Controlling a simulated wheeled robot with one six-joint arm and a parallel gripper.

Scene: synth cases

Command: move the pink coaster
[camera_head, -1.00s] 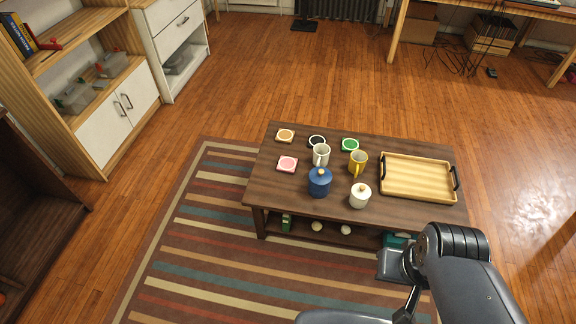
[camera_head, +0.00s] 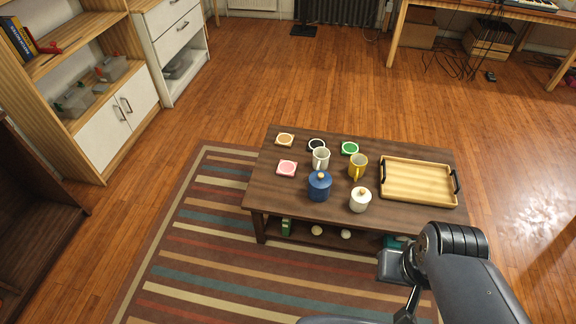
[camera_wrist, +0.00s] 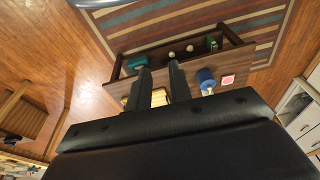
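The pink coaster (camera_head: 287,168) lies flat near the left edge of the coffee table (camera_head: 262,190), left of the blue lidded jar (camera_head: 320,188). In the wrist view the pink coaster (camera_wrist: 228,81) shows at the right end of the table, beside the blue jar (camera_wrist: 204,77). My gripper (camera_wrist: 159,68) has its two dark fingers apart, with nothing held between them. It is well away from the coaster. In the head view my arm is at the lower right, in front of the table's near right corner.
An orange coaster (camera_head: 285,140), a black-and-white one (camera_head: 317,145) and a green one (camera_head: 350,148) lie along the far side. A white mug (camera_head: 321,157), a yellow mug (camera_head: 358,165) and a white lidded jar (camera_head: 360,200) stand nearby. A wooden tray (camera_head: 418,200) fills the right end.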

